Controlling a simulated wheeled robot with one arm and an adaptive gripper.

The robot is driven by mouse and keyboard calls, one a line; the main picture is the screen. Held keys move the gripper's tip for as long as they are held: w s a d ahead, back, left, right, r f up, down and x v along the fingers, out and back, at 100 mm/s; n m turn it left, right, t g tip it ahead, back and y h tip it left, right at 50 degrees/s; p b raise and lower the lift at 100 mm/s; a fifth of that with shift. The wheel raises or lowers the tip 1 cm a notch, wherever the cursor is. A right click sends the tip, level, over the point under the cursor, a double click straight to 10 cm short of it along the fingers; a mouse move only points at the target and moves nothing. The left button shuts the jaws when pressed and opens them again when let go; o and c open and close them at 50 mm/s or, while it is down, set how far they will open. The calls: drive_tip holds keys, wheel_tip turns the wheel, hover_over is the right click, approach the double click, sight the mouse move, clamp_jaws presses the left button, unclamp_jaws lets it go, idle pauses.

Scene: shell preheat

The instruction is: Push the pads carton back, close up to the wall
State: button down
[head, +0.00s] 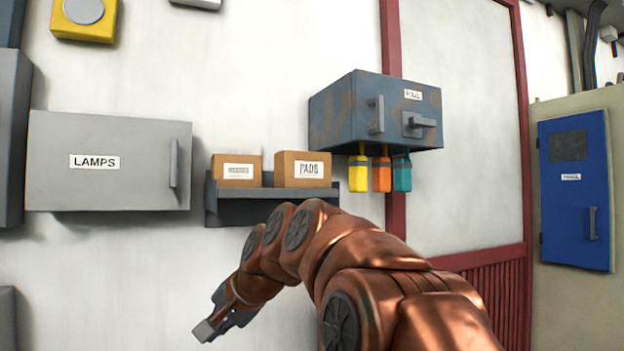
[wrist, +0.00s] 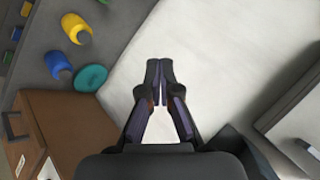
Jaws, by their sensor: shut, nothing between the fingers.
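The pads carton (head: 302,169) is a brown box with a white label reading PADS. In the head view it stands upright on the right part of a dark grey wall shelf (head: 265,192), and the gap behind it cannot be made out. My gripper (head: 203,331) is below and left of the shelf in the head view, apart from the carton. In the wrist view my gripper (wrist: 159,66) has its fingers together with nothing between them, in front of a pale surface. I cannot identify the pads carton in the wrist view.
Another brown carton (head: 236,170) stands left of the pads carton, with a narrow gap between. A grey LAMPS cabinet (head: 110,180) is left of the shelf. A blue-grey cabinet (head: 370,105) with coloured bottles beneath is right. The wrist view shows a brown box (wrist: 70,125) at left.

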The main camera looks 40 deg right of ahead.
drive_tip(key=w+d+r+m+t+h, duration=0.1)
drive_tip(key=w+d+r+m+t, duration=0.15)
drive_tip(key=d+r, duration=0.5)
drive_tip(key=m+t+h+b, duration=0.2)
drive_tip(key=m+t+h, duration=0.35)
drive_tip(key=m, duration=0.25)
approach(308, 173)
drive_tip(key=shift+h, duration=0.25)
drive_tip(key=p+x, duration=0.3)
drive_tip(key=x, duration=0.1)
drive_tip(key=shift+w+d+f+p, duration=0.1)
drive_tip(key=shift+w+p, duration=0.2)
drive_tip(key=shift+w, duration=0.05)
drive_tip(key=shift+w+d+n+p, duration=0.1)
drive_tip(key=shift+w+n+p, duration=0.2)
drive_tip(key=shift+w, duration=0.35)
drive_tip(key=shift+w+d, duration=0.25)
drive_tip(key=shift+w, duration=0.35)
